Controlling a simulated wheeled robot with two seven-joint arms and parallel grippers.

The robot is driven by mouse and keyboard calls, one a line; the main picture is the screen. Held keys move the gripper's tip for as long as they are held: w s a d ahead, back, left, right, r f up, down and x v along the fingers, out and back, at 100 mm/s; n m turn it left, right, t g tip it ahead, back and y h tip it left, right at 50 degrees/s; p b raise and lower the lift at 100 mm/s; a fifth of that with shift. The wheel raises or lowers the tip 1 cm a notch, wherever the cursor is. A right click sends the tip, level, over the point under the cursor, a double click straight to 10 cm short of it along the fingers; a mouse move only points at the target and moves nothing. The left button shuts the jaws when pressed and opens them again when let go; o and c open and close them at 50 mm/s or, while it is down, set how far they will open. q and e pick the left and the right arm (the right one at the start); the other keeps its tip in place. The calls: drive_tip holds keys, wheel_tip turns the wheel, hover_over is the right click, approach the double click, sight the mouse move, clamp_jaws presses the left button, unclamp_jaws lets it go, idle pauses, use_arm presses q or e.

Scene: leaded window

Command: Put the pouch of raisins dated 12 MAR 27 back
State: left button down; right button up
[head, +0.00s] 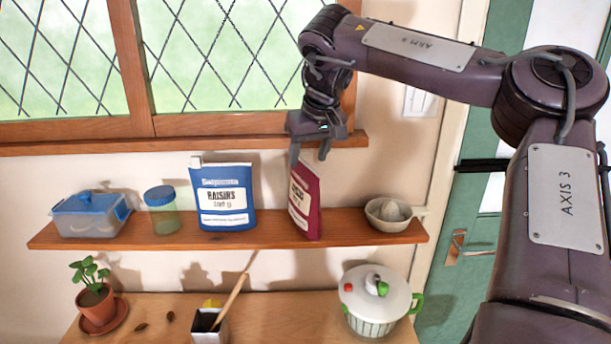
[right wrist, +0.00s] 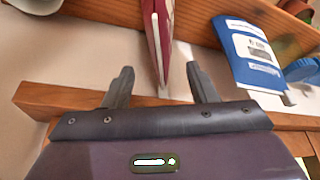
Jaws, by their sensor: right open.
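A blue pouch (head: 222,196) labelled RAISINS stands on the wooden shelf (head: 150,238); it also shows in the right wrist view (right wrist: 248,52). A dark red pouch (head: 306,202) stands to its right, turned partly edge-on; its label is too small to read surely. No date is legible on either pouch. My right gripper (head: 311,158) is open just above the red pouch. In the right wrist view, the red pouch's narrow edge (right wrist: 160,38) lies between the two fingertips (right wrist: 161,80), with gaps on both sides. My left gripper is not in view.
On the shelf are a blue-lidded box (head: 90,214), a blue-capped jar (head: 161,212) and a citrus juicer (head: 390,214). The window sill (head: 190,144) is above. Below, the counter (head: 285,325) holds a potted plant (head: 95,295), a utensil holder (head: 208,328) and a lidded pot (head: 376,305).

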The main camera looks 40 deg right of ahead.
drive_tip(key=b+v, duration=0.1)
drive_tip(key=v, duration=0.5)
idle(0.5)
